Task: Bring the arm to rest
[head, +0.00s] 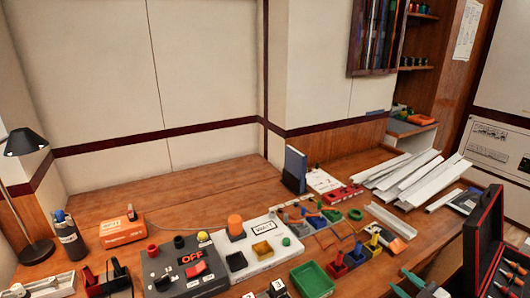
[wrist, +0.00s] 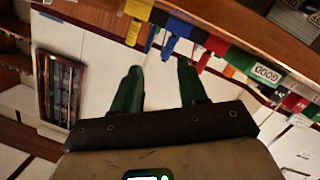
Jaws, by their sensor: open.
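My gripper (wrist: 158,66) shows in the wrist view with two dark green fingers spread apart. Nothing is between them. The wrist picture is rolled over, with the table edge and coloured parts along its top and the wall behind the fingers. In the head view two green tips (head: 407,284) at the lower right edge look like my fingers, but I cannot be sure. Most of my arm is out of view.
The wooden table (head: 150,215) holds a grey OFF panel (head: 180,275), a white WAIT panel (head: 265,262), a green bin (head: 312,279) and white trunking (head: 410,172). An open toolbox (head: 483,240) stands at right. A lamp (head: 25,143) stands at left. The table's back left is clear.

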